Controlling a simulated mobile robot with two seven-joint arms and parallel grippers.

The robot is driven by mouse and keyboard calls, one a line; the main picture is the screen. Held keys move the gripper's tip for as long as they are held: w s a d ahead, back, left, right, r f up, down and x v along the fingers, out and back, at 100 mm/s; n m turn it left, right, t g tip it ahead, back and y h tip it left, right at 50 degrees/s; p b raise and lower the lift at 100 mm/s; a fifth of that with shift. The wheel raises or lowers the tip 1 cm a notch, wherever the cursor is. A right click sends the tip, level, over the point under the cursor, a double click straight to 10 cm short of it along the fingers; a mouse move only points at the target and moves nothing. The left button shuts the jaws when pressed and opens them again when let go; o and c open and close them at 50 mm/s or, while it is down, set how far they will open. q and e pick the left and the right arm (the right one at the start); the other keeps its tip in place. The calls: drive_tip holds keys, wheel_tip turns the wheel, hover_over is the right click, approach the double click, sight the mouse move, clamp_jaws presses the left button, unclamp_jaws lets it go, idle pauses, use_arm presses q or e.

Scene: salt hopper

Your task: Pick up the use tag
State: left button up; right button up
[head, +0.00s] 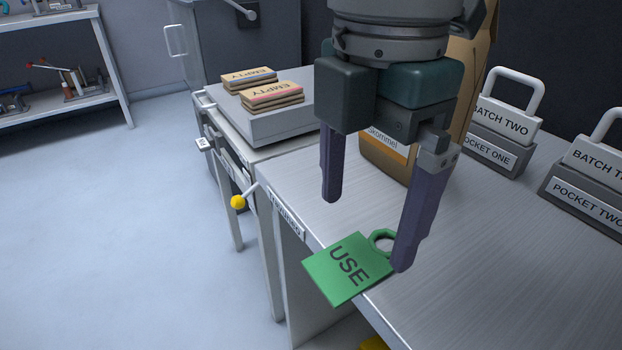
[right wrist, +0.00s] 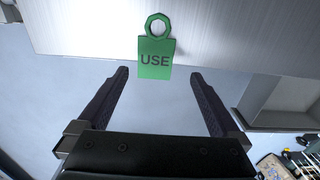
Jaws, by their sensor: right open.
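The use tag (head: 345,268) is a green plate lettered USE with a ring at one end. It lies at the edge of the metal table, its plate sticking out past the edge and its ring over the tabletop. My right gripper (head: 366,232) is open above the table, one finger close to the tag's ring in the head view. In the right wrist view the tag (right wrist: 155,58) shows whole, ahead of the two spread fingers, with nothing between them. My left gripper is not in view.
A brown container (head: 387,160) stands behind my right gripper. Holders labelled POCKET ONE (head: 489,150) and POCKET TWO (head: 584,196) hold batch tags at the right. EMPTY bundles (head: 271,97) lie on a grey platform at the left. A yellow-knobbed lever (head: 238,201) sticks out there.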

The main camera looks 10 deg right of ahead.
sight(356, 259)
drive_tip(key=f, duration=0.1)
drive_tip(key=f+b, duration=0.1)
drive_tip(key=f, duration=0.1)
drive_tip(key=w+f, duration=0.1)
drive_tip(key=f, duration=0.1)
drive_tip(key=shift+d+b, duration=0.2)
drive_tip(key=shift+b, duration=0.1)
drive_tip(key=shift+f, duration=0.6)
drive_tip(key=c, duration=1.3)
drive_tip(key=shift+o, duration=0.2)
